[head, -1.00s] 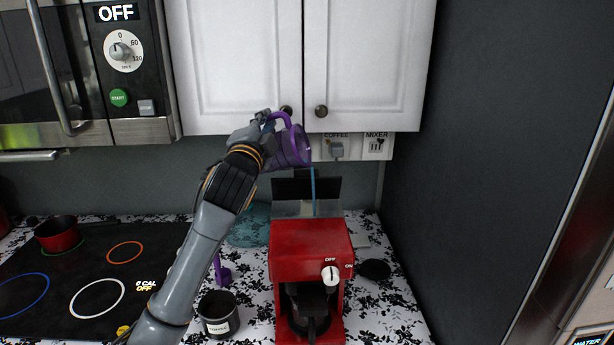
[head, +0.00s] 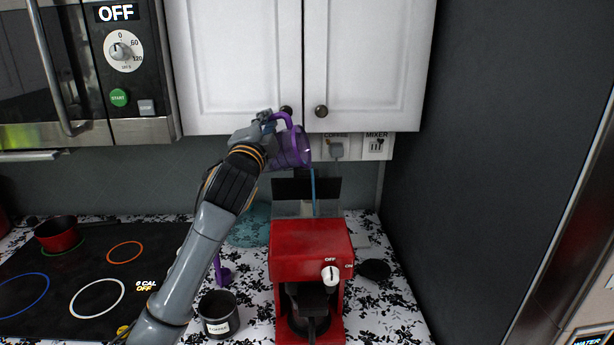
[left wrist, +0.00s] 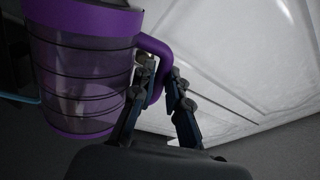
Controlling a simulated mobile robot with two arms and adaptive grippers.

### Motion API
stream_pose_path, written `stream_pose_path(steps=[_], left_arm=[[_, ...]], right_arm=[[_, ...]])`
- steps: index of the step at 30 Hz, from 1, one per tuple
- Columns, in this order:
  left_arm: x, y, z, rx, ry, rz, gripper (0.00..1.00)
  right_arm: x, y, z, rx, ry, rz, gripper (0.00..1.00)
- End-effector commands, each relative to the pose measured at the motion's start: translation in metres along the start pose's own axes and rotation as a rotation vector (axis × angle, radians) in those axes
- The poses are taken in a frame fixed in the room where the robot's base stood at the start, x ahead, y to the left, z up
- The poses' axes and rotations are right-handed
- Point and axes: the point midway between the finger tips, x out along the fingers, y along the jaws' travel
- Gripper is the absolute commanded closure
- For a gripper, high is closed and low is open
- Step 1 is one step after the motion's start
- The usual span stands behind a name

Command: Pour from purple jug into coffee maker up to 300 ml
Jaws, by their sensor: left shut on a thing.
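My left gripper (head: 265,122) is shut on the handle of the purple jug (head: 292,147) and holds it tilted to the right above the coffee maker. The jug is see-through with dark level lines and a purple rim; it also shows in the left wrist view (left wrist: 85,75), with its handle between my fingers (left wrist: 160,95). A thin blue stream (head: 314,188) falls from the jug toward the open top at the back of the red coffee maker (head: 309,250). Its lid stands up behind. The knob (head: 330,276) points toward OFF. The water level inside the maker is hidden. My right gripper is out of view.
White cupboard doors (head: 365,65) hang just above the jug. A dark coffee tin (head: 218,312) stands left of the maker, near a purple scoop (head: 222,273). The stove (head: 90,270) with a red pot (head: 57,233) is at left; a dark wall (head: 490,150) bounds the right.

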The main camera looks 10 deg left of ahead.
Motion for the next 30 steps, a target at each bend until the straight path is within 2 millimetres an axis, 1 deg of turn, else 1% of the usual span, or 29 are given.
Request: stream_pose_path(steps=[23, 24, 26, 27, 28, 30], left_arm=[[0.000, -0.002, -0.003, 0.028, 0.007, -0.001, 1.00], [0.000, 0.002, 0.001, -0.013, -0.003, 0.002, 1.00], [0.005, -0.028, 0.012, -0.214, -0.039, -0.009, 1.00], [0.004, -0.020, 0.021, -0.320, -0.063, 0.000, 1.00], [0.004, -0.019, 0.025, -0.370, -0.073, 0.001, 1.00], [0.004, -0.019, 0.027, -0.395, -0.079, 0.001, 1.00]], right_arm=[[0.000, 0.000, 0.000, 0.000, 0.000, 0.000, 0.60], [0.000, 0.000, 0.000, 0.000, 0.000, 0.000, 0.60], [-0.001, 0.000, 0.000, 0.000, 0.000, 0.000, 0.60], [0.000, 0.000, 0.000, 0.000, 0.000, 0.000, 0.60], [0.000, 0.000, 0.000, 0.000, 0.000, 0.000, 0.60], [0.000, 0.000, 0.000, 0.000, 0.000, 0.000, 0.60]])
